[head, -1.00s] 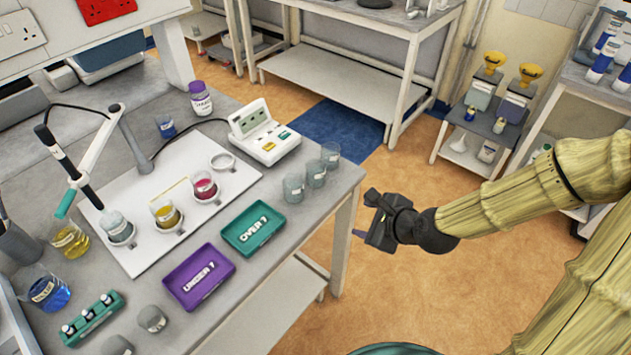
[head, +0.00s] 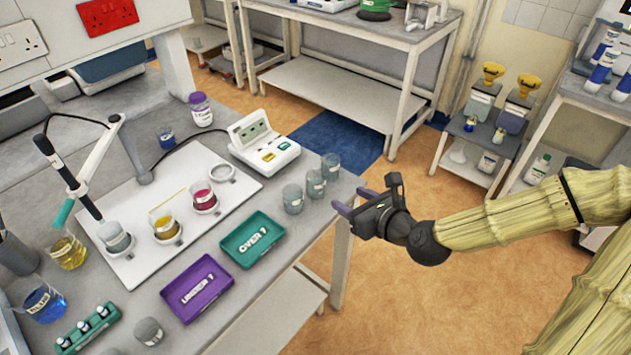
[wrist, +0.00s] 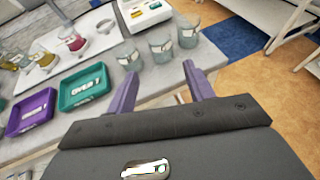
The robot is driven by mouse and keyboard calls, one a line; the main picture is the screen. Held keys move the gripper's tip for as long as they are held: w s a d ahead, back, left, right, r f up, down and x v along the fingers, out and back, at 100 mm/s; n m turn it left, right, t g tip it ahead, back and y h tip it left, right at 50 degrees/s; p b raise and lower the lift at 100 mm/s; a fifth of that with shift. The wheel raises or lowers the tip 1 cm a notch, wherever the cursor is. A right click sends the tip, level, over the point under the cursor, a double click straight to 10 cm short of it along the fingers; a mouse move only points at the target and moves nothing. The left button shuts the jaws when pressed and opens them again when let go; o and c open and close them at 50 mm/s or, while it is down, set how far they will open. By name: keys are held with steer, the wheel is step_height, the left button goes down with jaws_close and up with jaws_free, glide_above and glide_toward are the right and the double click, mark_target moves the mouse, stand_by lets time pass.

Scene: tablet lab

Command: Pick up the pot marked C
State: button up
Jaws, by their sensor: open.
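Three grey, clear-walled pots with pale labels stand in a row near the table's right edge: the near pot (head: 292,199), the middle pot (head: 315,184) and the far pot (head: 330,166). They also show in the wrist view as a left pot (wrist: 129,57), a middle pot (wrist: 160,46) and a right pot (wrist: 187,36). The letters on their labels are too small to read, so I cannot tell which is C. My gripper (head: 354,200) is open and empty, just off the table's edge to the right of the pots. Its purple fingers (wrist: 158,78) point towards them.
A green tray (head: 278,232) marked OVER and a purple tray (head: 170,298) marked UNDER lie left of the pots. A white board (head: 130,272) holds pots with grey, yellow and red contents. A meter (head: 268,152) stands behind.

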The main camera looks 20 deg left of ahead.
mark_target(321, 185)
steer(key=p+x, duration=0.1)
steer(key=x, duration=1)
steer(key=shift+s+f, duration=0.1)
steer(key=shift+f, duration=0.1)
steer(key=shift+p+x, duration=0.6)
steer(key=shift+x, duration=2.05)
steer(key=shift+s+f, duration=0.1)
steer(key=c, duration=0.7)
steer(key=shift+o, duration=0.2)
